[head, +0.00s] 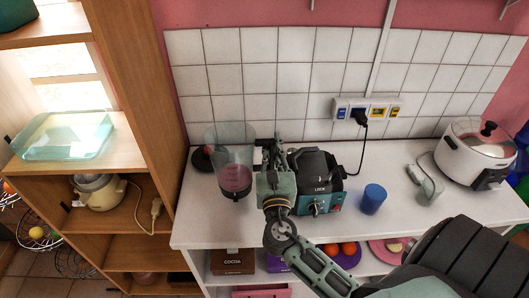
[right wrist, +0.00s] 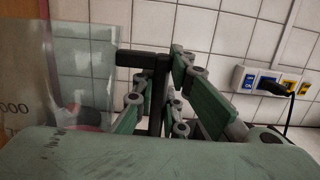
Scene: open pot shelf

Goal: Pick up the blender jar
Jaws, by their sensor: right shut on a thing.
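The blender jar (head: 234,148) is a clear jar with dark pink contents at its bottom, left of the black and teal blender base (head: 322,200) marked LOCK. My right gripper (head: 269,152) is shut on the jar's dark handle, at the jar's right side. In the right wrist view the clear jar wall (right wrist: 90,75) fills the left, and the black handle (right wrist: 158,62) runs between the fingers of my right gripper (right wrist: 160,95). The jar looks upright. I cannot tell whether its bottom touches the counter. My left gripper is not in view.
A dark round item (head: 201,160) lies behind the jar on the white counter (head: 213,228). A blue cup (head: 372,198) and a white cooker (head: 474,155) stand to the right. A wooden shelf (head: 145,100) rises on the left. A socket strip (head: 367,108) is on the tiled wall.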

